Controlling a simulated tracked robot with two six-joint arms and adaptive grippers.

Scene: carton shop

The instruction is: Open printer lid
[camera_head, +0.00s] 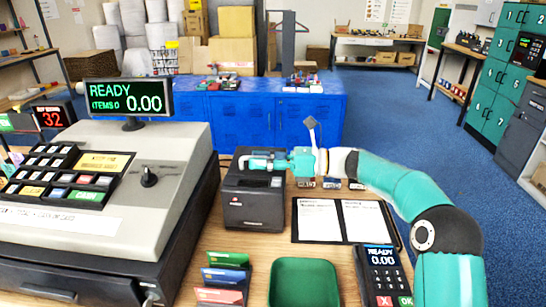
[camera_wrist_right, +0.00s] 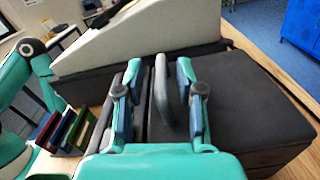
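The receipt printer (camera_head: 254,205) is a dark grey box on the wooden counter, to the right of the cash register. It also fills the right part of the wrist view (camera_wrist_right: 250,110). My right gripper (camera_head: 250,162) is over the printer's top, reaching in from the right. In the wrist view my right gripper (camera_wrist_right: 160,100) is open, with a finger on each side of a dark upright plate (camera_wrist_right: 163,95). The plate looks like part of the printer's lid, with gaps to both fingers. In the head view the gripper hides part of the printer's top. My left gripper is not visible.
The cash register (camera_head: 150,160) stands close on the left. An open menu folder (camera_head: 340,222), a card terminal (camera_head: 382,275), a green tray (camera_head: 303,285) and coloured cards (camera_head: 222,280) are in front and to the right. Blue cabinets (camera_head: 285,115) stand behind.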

